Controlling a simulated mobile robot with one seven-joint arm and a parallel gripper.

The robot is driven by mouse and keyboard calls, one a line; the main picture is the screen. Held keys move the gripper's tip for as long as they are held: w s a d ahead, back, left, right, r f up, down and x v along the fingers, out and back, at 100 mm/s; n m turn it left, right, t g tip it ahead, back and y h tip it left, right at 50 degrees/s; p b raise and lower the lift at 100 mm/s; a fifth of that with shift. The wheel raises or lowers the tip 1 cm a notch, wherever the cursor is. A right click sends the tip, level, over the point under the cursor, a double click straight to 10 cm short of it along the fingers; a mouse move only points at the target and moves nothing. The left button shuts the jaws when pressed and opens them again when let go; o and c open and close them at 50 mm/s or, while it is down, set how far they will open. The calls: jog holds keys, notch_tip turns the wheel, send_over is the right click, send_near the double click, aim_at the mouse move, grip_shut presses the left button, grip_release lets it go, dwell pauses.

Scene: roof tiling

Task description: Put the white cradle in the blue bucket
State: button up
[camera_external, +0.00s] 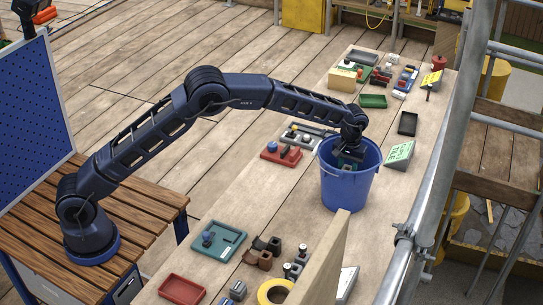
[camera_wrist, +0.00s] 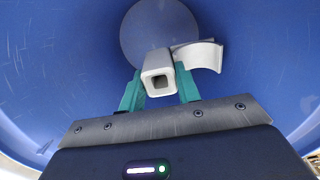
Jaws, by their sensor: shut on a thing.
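The blue bucket (camera_external: 346,192) stands on the long wooden bench in the external view. My gripper (camera_external: 347,162) points down into its mouth, and the rim hides the fingertips. In the wrist view the bucket's scratched blue inner wall (camera_wrist: 60,75) surrounds my gripper, and its round floor (camera_wrist: 158,28) lies ahead. The white cradle (camera_wrist: 205,56) has a hollow square block and a curved plate. The teal fingers of my gripper (camera_wrist: 159,88) are shut on the square block. The curved plate sticks out to the right. I cannot tell whether the cradle touches the bucket floor.
A red tray (camera_external: 281,153) and a grey tray lie left of the bucket. A green-and-white box (camera_external: 399,155) stands close on its right. Nearer are a teal tray (camera_external: 219,241), small brown and grey pieces, yellow tape (camera_external: 274,291) and an upright board (camera_external: 322,262). Scaffold poles run along the right.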

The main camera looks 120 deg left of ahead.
jog(key=shift+f, duration=2.15)
jog(key=shift+f, duration=0.6)
jog(key=o, duration=1)
notch_tip(320, 180, up, 13)
jog(key=shift+r, duration=0.1)
jog(key=shift+d+r, duration=0.1)
